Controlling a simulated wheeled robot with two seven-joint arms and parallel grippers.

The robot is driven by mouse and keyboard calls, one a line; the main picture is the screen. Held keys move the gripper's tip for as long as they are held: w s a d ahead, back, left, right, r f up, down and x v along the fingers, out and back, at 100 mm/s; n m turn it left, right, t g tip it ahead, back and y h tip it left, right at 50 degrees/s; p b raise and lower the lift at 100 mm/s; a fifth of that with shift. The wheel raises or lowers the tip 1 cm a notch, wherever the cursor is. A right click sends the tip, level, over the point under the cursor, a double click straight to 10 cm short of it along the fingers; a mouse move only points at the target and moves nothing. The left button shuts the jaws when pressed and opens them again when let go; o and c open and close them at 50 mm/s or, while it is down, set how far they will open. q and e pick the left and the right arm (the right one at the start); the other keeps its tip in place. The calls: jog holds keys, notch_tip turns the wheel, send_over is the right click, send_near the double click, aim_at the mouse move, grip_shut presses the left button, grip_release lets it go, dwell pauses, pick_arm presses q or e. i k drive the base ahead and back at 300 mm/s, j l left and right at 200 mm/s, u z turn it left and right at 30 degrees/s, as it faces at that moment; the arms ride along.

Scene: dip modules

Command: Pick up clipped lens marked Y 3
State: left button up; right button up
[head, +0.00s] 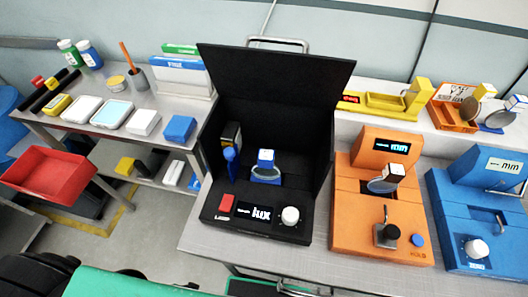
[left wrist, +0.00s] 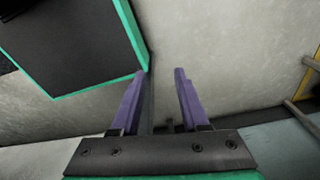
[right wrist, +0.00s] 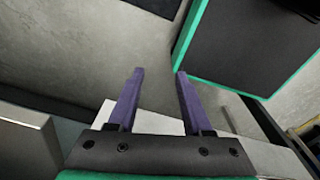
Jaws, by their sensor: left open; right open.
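Several clipped lenses show in the head view. One with a blue and white clip (head: 266,166) stands inside the open black box. Another with a white-topped dark clip (head: 391,175) sits on the orange machine (head: 352,225). At the back right, one lens (head: 470,108) is by an orange stand and one (head: 499,118) is by a blue stand. The clip markings are too small to read, so I cannot tell which is Y 3. My left gripper (left wrist: 160,72) and right gripper (right wrist: 158,73) are open and empty, with only floor and my base beyond them. Neither gripper shows in the head view.
The black box (head: 326,100) has a tall raised lid. A blue machine (head: 456,222) stands right of the orange one, and a yellow stand (head: 385,104) behind. The left table (head: 95,135) holds bottles, dishes and blocks. A red bin (head: 52,184) is at the left.

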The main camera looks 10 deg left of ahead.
aim_at(265, 172)
jog(key=k+l, duration=0.2)
jog(key=k+l+z, duration=0.1)
jog(key=l, duration=0.3)
jog(key=k+l, duration=0.4)
jog(key=l, duration=0.25)
jog(key=z, duration=0.05)
